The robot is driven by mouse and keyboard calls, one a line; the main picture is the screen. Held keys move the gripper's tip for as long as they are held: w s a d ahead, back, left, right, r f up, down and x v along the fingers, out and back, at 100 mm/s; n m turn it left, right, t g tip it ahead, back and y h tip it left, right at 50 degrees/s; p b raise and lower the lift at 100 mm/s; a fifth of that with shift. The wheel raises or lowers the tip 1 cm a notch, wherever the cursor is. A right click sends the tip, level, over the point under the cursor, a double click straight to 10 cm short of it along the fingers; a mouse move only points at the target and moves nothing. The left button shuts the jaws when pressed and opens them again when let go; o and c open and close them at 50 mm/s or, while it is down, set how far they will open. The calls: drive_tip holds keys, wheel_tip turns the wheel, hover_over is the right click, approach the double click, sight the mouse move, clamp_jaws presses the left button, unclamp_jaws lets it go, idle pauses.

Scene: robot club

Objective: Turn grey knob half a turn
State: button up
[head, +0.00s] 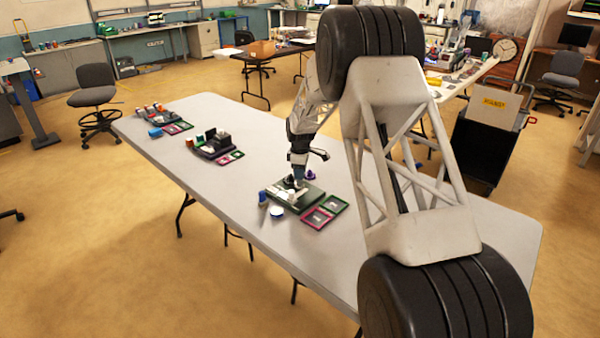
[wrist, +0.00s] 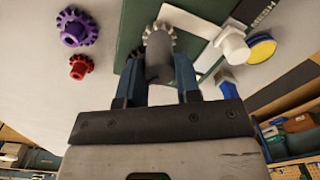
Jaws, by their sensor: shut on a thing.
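The grey knob (wrist: 158,56), a round post with a toothed end, stands on a dark green board (wrist: 128,40) in the wrist view. My gripper (wrist: 160,72) has its two blue fingers on either side of the knob, shut on it. In the head view my gripper (head: 299,180) reaches down onto the green board (head: 306,197) on the long table; the knob is too small to make out there. A white knob-like part (wrist: 232,45) sits right of the grey knob.
A purple gear (wrist: 75,27) and a red gear (wrist: 80,66) lie left of the board. A yellow disc (wrist: 262,48) and a blue part (wrist: 225,80) are at right. A magenta tray (head: 307,222) and a green tray (head: 343,207) lie on the table (head: 250,130).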

drive_tip(key=m, duration=0.3)
drive_tip(key=shift+m, duration=0.4)
drive_tip(key=m, duration=0.3)
drive_tip(key=shift+m, duration=0.3)
drive_tip(key=m, duration=0.2)
drive_tip(key=shift+m, duration=0.4)
drive_tip(key=m, duration=0.4)
drive_tip(key=shift+m, duration=0.3)
drive_tip(key=m, duration=0.3)
drive_tip(key=shift+m, duration=0.3)
drive_tip(key=m, duration=0.3)
drive_tip(key=shift+m, duration=0.3)
drive_tip(key=m, duration=0.3)
drive_tip(key=shift+m, duration=2.3)
